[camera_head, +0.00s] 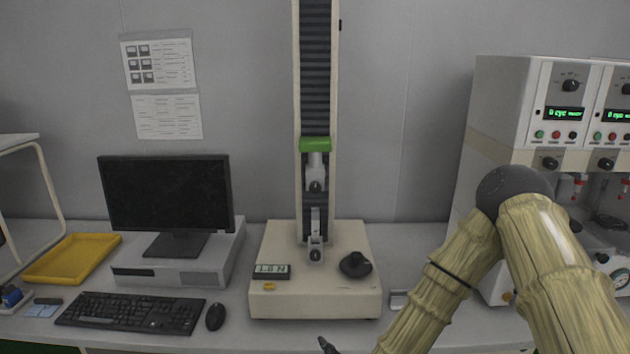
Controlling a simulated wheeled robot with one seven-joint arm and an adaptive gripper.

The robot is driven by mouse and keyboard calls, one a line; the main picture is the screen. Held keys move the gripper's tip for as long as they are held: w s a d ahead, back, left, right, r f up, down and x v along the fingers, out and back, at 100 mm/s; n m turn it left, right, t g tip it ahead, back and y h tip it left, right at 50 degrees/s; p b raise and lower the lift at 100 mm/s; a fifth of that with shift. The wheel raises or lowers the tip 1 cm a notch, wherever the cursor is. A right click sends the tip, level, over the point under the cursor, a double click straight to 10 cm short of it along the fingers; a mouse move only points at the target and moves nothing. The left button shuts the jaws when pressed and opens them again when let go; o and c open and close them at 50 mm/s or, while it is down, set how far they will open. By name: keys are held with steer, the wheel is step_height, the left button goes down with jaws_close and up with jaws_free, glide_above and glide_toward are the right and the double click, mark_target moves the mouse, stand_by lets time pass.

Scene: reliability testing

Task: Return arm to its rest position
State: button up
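My arm (560,265) shows at the right, with a bamboo-like surface. It bends at a dark round elbow joint (513,190), and the forearm runs down and left to the bottom edge. A dark tip of my gripper (328,346) just shows at the bottom edge, below the front of the testing machine. The rest of my gripper is out of the picture, so its opening and anything in it are hidden.
A tall testing machine (280,298) with a black knob stands mid-bench. A monitor (168,192), keyboard (130,312), mouse (215,316) and yellow tray (72,258) are at left. An instrument cabinet (500,115) stands behind my arm. Some bench is bare between machine and cabinet.

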steer(key=s+d+f+n+g, duration=0.3)
steer(key=s+d+f+n, duration=0.1)
steer(key=s+f+n, duration=0.3)
steer(key=s+d+f+n+g, duration=0.4)
steer(key=s+f+n, duration=0.2)
steer(key=s+f, duration=0.3)
steer(key=s+d+f+n+g+h, duration=0.1)
steer(key=s+d+f+n+g, duration=0.2)
steer(key=s+d+n, duration=0.3)
steer(key=s+d+f+n+g+h, duration=0.1)
steer(key=s+d+f+n+g, duration=0.2)
steer(key=s+d, duration=0.4)
steer(key=s+f+n, duration=0.1)
steer(key=s+n, duration=0.1)
steer(key=s, duration=0.2)
steer(key=shift+s+d+n+g+h, duration=0.25)
steer(key=shift+d+n+g+h, duration=0.05)
steer(key=shift+d+n+g, duration=0.1)
